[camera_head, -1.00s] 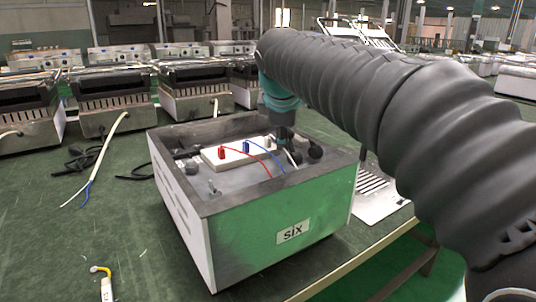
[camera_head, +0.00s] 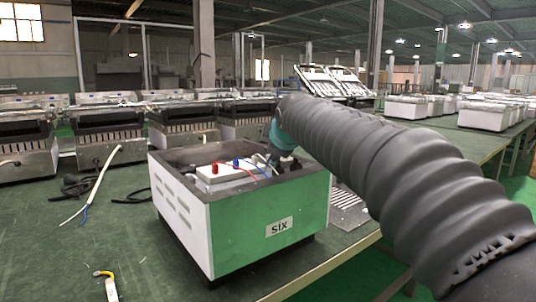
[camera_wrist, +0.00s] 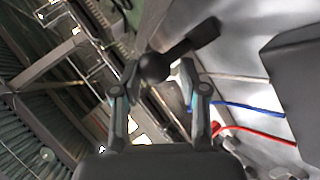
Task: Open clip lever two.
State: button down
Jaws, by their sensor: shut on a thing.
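In the head view a box (camera_head: 235,231) with a green front marked "six" and a white side stands on the green table. Inside it is a white block (camera_head: 222,175) with a red terminal (camera_head: 214,168) and a blue terminal (camera_head: 236,163). My gripper reaches into the right part of the box, its fingertips hidden there. In the wrist view my gripper (camera_wrist: 158,76) is shut on a black lever (camera_wrist: 180,52) with a round knob between the fingers and a flat end to the upper right. I cannot tell its number from the pictures.
A blue wire (camera_wrist: 248,107) and a red wire (camera_wrist: 255,132) run close to the right finger in the wrist view. A cut white cable (camera_head: 97,190) lies left of the box. Similar metal units (camera_head: 110,130) line the table behind.

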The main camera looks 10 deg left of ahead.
jog(key=shift+w+d+f, duration=0.1)
jog(key=shift+d+f, duration=0.2)
jog(key=shift+f, duration=0.35)
jog(key=c, duration=0.8)
grip_release()
jog(key=shift+d, duration=0.2)
jog(key=shift+o, duration=0.2)
jog(key=shift+w+d, duration=0.15)
jog(key=shift+s+a+r, duration=0.2)
jog(key=shift+a+r, duration=0.1)
jog(key=shift+a, duration=0.25)
jog(key=v, duration=1.2)
jog(key=shift+c, duration=0.3)
